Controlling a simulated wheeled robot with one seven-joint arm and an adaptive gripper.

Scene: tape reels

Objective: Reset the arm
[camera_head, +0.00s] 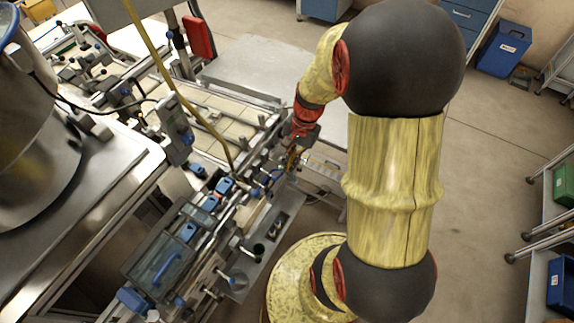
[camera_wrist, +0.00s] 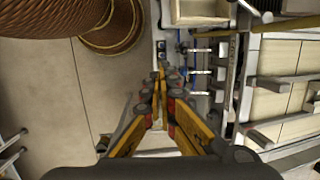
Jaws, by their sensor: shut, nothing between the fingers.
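My arm stands tall in the right middle of the head view, with its far end reaching left and down to the machine. My gripper (camera_wrist: 160,78) shows in the wrist view, its yellow fingers together at the tips with nothing between them. In the head view my gripper (camera_head: 292,160) is small and partly lost against the machine parts. It is above the right edge of the machine bench (camera_head: 215,125). No tape reel can be made out with certainty.
A machine with rails, blue clamps and a clear blue-handled cover (camera_head: 160,262) fills the left side. A steel table (camera_head: 255,62) stands behind it. A blue bin (camera_head: 503,50) and racks with green (camera_head: 564,185) and blue boxes (camera_head: 560,282) stand at the right. Open floor (camera_head: 490,165) lies between.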

